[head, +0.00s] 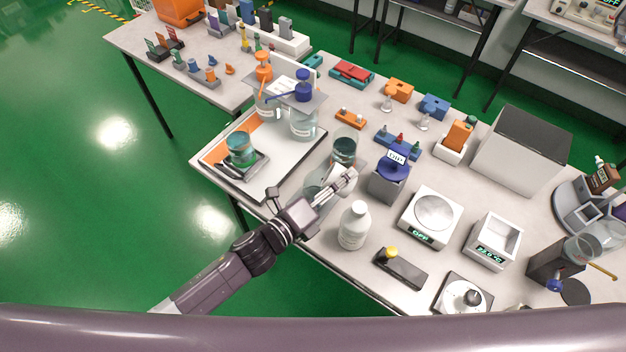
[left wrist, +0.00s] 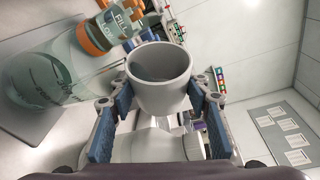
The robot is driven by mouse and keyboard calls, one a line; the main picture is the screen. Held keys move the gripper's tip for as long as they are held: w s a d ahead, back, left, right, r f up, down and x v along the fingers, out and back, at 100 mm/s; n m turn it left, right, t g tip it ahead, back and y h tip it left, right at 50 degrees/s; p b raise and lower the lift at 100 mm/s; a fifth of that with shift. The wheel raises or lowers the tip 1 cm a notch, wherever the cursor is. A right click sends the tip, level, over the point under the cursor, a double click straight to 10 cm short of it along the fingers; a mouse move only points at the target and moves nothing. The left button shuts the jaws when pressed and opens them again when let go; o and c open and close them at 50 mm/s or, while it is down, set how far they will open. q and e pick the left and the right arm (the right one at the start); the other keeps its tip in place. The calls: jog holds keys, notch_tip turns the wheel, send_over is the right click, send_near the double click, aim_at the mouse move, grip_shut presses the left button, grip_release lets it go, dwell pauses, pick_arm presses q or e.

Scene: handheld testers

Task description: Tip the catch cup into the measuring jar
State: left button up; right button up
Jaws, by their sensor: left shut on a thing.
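My left gripper (head: 343,180) is shut on a small white catch cup (head: 339,177), held above the table's front part. In the left wrist view the cup (left wrist: 160,88) sits between the blue-padded fingers (left wrist: 160,112), its round mouth facing the camera and its inside grey. I cannot tell what it holds. A large clear jar with dark marks (left wrist: 38,85) lies at the left of that view, beside the cup. In the head view a clear glass vessel (head: 314,187) stands just left of the gripper, partly hidden by it. My right gripper is not in view.
A glass with dark liquid (head: 345,148) stands behind the cup. A white bottle (head: 354,226) stands close in front, and a blue-topped device (head: 391,175) to the right. Scales (head: 432,216) crowd the right.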

pick_arm(q)
jog(key=shift+d+r, duration=0.2)
jog(key=shift+d, duration=0.05)
dwell(1.3)
jog(key=shift+w+a+f+n+b, duration=0.2)
jog(key=shift+a+n+b, duration=0.1)
jog(key=shift+a, duration=0.35)
dwell(1.0)
jog(key=shift+w+a+r+n+h+b, duration=0.1)
jog(key=shift+a+r+n+h+b, duration=0.15)
jog(key=shift+n, duration=0.25)
dwell(1.5)
jog(key=shift+d, duration=0.1)
